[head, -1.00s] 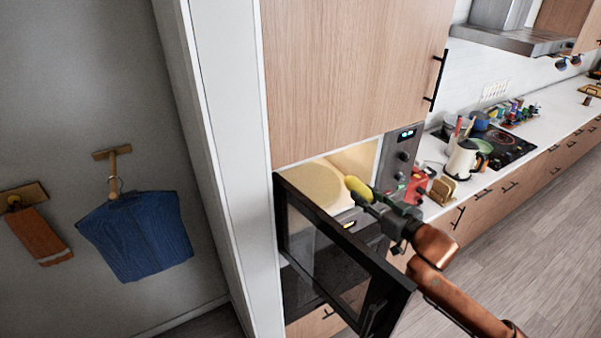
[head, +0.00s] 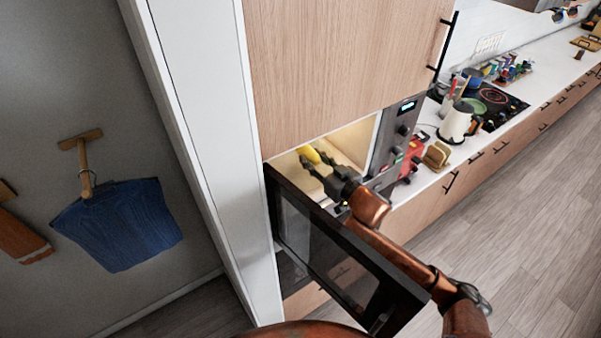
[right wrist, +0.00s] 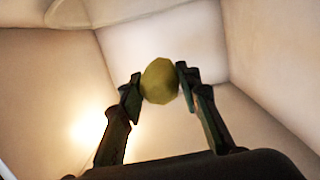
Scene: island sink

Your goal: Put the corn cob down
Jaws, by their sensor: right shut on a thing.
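The yellow corn cob (head: 309,154) is in the jaws of my right gripper (head: 318,166), inside the lit microwave cavity (head: 352,143). In the right wrist view the cob (right wrist: 160,81) shows end-on between the two fingertips (right wrist: 158,83), with pale cavity walls around it. I cannot tell whether the cob touches the cavity floor. The microwave door (head: 325,250) hangs open in front, and my right arm reaches in past it. My left gripper is not in view.
The microwave's control panel (head: 397,135) borders the opening on the right. A tall white panel (head: 205,150) stands at left.

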